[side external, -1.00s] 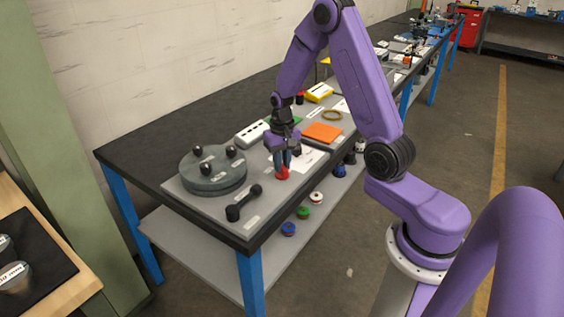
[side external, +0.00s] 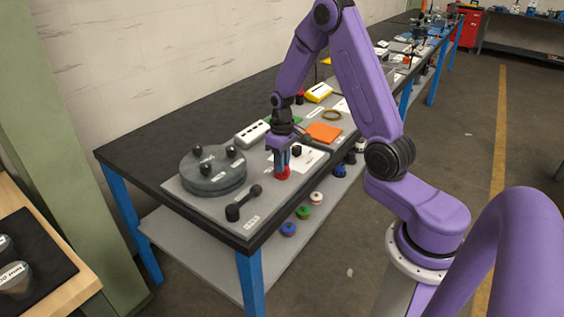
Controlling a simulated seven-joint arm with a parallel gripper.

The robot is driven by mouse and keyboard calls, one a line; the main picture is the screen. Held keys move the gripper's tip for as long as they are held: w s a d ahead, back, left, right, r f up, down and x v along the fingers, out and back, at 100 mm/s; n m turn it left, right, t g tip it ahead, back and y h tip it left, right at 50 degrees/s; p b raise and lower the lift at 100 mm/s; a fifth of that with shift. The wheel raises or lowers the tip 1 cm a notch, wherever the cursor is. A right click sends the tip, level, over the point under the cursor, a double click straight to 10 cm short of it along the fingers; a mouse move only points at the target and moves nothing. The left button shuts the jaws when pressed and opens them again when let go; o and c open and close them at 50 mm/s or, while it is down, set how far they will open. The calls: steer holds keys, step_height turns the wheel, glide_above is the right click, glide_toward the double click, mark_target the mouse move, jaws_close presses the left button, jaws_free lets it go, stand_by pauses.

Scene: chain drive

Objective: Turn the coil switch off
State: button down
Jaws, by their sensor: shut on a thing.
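My gripper (side external: 282,166) points straight down at the front part of the grey board on the bench. Its fingers are shut on a small red knob (side external: 283,175), which sits low on the board. The fingers hide the upper part of the knob. No readable label shows whether this red knob is the coil switch. A white sheet or plate (side external: 311,158) lies just right of the gripper.
A round grey disc with several black knobs (side external: 213,178) stands left of the gripper. A black dumbbell-shaped handle (side external: 243,203) lies in front. Coloured spools sit on the lower shelf (side external: 196,253).

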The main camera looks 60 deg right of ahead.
stand_by(0.3)
steer(key=c, duration=1)
jaws_free()
steer(key=shift+c, duration=0.2)
steer(key=shift+r, duration=0.1)
step_height(320, 180, up, 17)
steer(key=shift+r, duration=0.15)
